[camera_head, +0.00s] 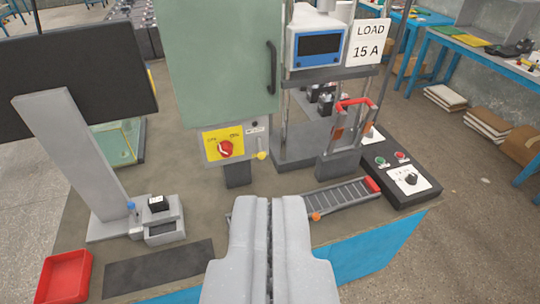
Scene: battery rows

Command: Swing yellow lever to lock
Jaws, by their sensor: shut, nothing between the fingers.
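The yellow lever shows as a small yellow knob (262,155) at the lower right of a grey switch box (238,146) under the green cabinet (222,60). A small label sits above the lever, too small to read. On the same box, a red rotary switch (225,149) sits on a yellow plate. My gripper (270,203) is shut and empty at the bottom middle, below and apart from the lever in the picture. The lever's mounting is too small to make out.
A stand with a red handle (354,103) and a ribbed ramp (335,200) are right of my gripper. A black control box (400,170) stands farther right. A grey-backed monitor (75,75), a small device (160,220) and a red tray (64,276) are at left.

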